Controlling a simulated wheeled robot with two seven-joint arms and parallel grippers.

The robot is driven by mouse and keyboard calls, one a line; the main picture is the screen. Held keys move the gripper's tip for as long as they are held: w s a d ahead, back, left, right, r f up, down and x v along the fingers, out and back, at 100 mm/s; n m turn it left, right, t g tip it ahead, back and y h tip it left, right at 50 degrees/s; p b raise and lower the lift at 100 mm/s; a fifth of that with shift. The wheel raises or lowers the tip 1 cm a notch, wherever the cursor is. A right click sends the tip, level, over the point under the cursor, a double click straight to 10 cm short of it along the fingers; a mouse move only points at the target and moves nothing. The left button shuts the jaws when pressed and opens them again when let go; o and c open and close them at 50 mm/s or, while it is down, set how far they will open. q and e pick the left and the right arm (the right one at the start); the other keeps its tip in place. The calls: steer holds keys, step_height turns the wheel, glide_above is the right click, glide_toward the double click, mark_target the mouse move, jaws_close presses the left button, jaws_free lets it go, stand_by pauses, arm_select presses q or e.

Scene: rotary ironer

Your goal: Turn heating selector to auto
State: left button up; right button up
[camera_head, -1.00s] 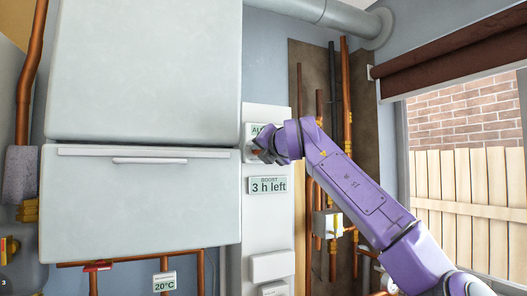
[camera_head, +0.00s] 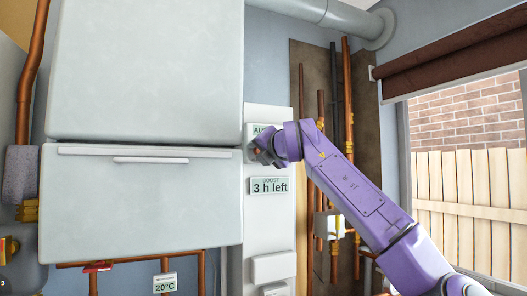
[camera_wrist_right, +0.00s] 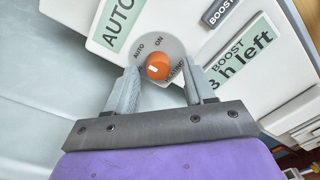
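The heating selector is an orange knob (camera_wrist_right: 158,67) with a white mark, on a round grey dial plate (camera_wrist_right: 172,48). The plate has AUTO and ON printed on it, and a further label partly hidden by a finger. The white mark is on the knob's left side; I cannot tell exactly which label it lines up with. My right gripper (camera_head: 262,152) is at the dial on the white panel. In the right wrist view its fingers are apart, one on each side of the knob, with visible gaps. A display beside the dial (camera_wrist_right: 119,22) reads AUTO. My left gripper is out of view.
A BOOST display (camera_head: 270,187) reading "3 h left" is just below the dial. A large pale boiler casing (camera_head: 140,200) stands left of the panel. Copper pipes (camera_head: 320,180) run to its right, behind my right arm. A window with a blind (camera_head: 450,55) is at far right.

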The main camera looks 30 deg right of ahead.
steer(key=s+b, duration=0.6)
steer(key=s, duration=0.4)
steer(key=shift+s+a+r, duration=0.2)
steer(key=shift+a+r, duration=0.05)
steer(key=shift+a, duration=0.15)
